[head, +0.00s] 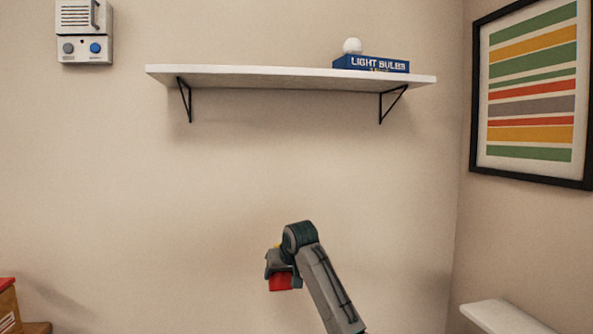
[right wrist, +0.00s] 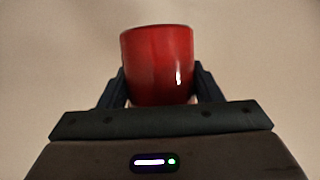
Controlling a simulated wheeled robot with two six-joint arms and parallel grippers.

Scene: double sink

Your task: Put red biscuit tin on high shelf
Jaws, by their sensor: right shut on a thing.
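My right gripper (right wrist: 160,98) is shut on the red biscuit tin (right wrist: 157,60), a glossy round red thing that stands up between its two dark fingers in the right wrist view. In the head view the tin (head: 281,282) shows as a small red patch below the gripper (head: 279,268), partly hidden by the gripper and arm. The tin is held in the air, well below the high shelf (head: 250,79), a white board on black brackets. My left gripper is not in view.
A blue light bulbs box (head: 371,64) with a white bulb (head: 352,46) takes the shelf's right end; its left and middle look clear. A white box (head: 84,32) hangs on the wall at upper left. A striped picture (head: 533,85) hangs at right. A white ledge (head: 505,316) juts out at lower right.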

